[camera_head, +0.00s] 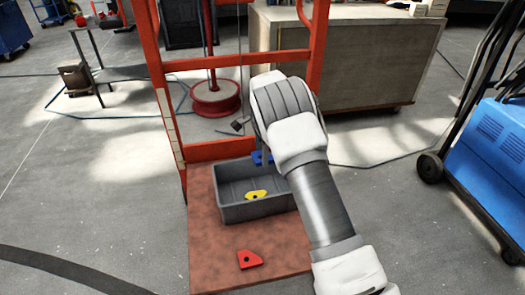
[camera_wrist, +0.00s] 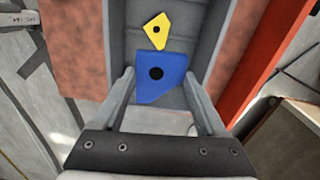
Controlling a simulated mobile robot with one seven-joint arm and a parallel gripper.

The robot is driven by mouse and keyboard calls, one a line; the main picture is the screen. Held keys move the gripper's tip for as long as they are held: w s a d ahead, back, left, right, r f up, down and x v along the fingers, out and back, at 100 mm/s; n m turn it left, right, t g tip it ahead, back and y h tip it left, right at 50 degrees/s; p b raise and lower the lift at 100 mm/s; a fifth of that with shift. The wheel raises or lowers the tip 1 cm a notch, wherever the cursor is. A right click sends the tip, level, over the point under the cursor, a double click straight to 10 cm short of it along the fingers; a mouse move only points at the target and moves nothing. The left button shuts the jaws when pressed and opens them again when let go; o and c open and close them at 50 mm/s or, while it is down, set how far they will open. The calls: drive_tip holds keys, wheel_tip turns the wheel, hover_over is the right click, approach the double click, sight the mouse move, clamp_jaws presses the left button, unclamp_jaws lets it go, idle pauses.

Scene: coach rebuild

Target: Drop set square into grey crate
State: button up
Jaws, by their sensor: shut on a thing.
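A blue flat piece with a cut corner and a dark round hole, which I take to be the set square (camera_wrist: 161,78), is held between the two fingers of my gripper (camera_wrist: 160,84). In the head view a bit of the blue piece (camera_head: 262,158) shows beside my wrist, over the far part of the grey crate (camera_head: 238,212). The wrist view looks down into the crate (camera_wrist: 117,38), with the blue piece in front of its floor. Its exact height above the floor is hard to tell. My arm hides the crate's right side and most of my gripper in the head view.
A yellow piece (camera_head: 256,195) with a hole lies in the crate. A red piece (camera_head: 249,259) lies on the reddish-brown platform (camera_head: 205,262) in front of the crate. A red-orange frame (camera_head: 168,100) rises behind the crate. A blue machine (camera_head: 490,145) stands at right.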

drive_tip(key=shift+f+b, duration=0.65)
drive_tip(key=shift+f, duration=0.8)
drive_tip(key=o, duration=1.4)
wheel_tip(320, 180, up, 18)
drive_tip(key=p, duration=0.3)
drive_tip(key=shift+f+p, duration=0.25)
drive_tip(key=shift+p, duration=0.05)
